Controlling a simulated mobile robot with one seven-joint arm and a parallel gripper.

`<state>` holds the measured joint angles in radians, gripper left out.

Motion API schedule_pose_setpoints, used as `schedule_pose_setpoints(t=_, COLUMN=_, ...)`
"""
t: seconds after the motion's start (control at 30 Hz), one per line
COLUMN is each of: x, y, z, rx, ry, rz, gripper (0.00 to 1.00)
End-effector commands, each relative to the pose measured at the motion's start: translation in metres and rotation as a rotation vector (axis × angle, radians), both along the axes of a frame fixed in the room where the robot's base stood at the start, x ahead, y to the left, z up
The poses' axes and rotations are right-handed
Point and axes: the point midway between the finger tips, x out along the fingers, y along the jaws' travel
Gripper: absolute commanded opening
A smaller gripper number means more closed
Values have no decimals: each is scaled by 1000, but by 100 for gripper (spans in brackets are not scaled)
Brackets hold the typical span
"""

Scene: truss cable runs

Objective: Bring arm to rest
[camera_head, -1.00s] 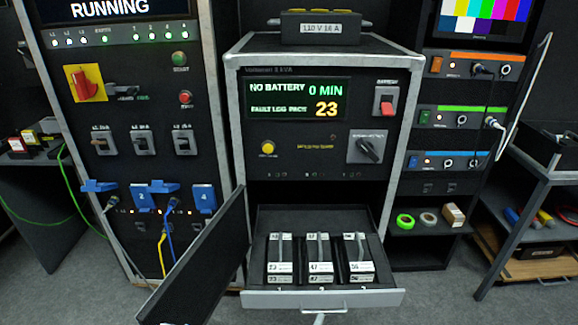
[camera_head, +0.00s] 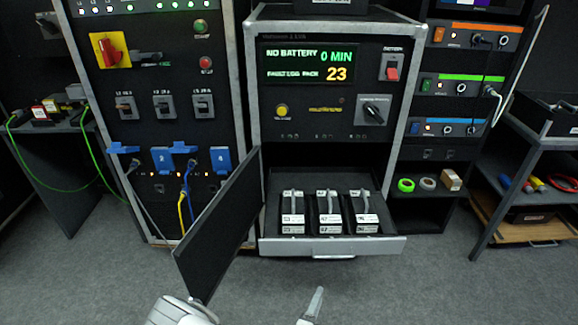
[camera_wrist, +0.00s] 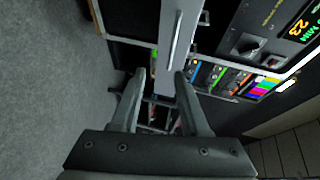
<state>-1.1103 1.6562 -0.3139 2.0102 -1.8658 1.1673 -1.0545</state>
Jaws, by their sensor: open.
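My gripper (camera_wrist: 160,77) shows in the wrist view with its two grey fingers apart. The pale drawer front (camera_wrist: 173,50) appears beyond and between the fingertips; no object is visibly gripped. In the head view, a white part of my arm is at the bottom edge, and a grey finger-like tip of mine is right of it, below the drawer. The drawer (camera_head: 285,248) is pulled out of the central cabinet. Three black packs with white labels stand in it: left pack (camera_head: 292,212), middle pack (camera_head: 328,212), right pack (camera_head: 365,212).
A dark door panel (camera_head: 222,222) stands swung open left of the drawer, close to my arm. The central cabinet's display (camera_head: 308,64) reads "NO BATTERY 0 MIN". A shelf table (camera_head: 530,180) is at right. Grey floor (camera_head: 420,285) is clear in front.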

Motion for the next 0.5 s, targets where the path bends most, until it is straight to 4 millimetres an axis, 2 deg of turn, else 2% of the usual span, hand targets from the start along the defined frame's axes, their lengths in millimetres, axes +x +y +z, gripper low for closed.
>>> schedule_pose_setpoints(t=0.27, x=12, y=-10, z=66, rx=282, ry=-185, rz=-304, gripper=45)
schedule_pose_setpoints(t=0.5, x=10, y=-32, z=129, rx=567, ry=-393, rz=-625, gripper=45)
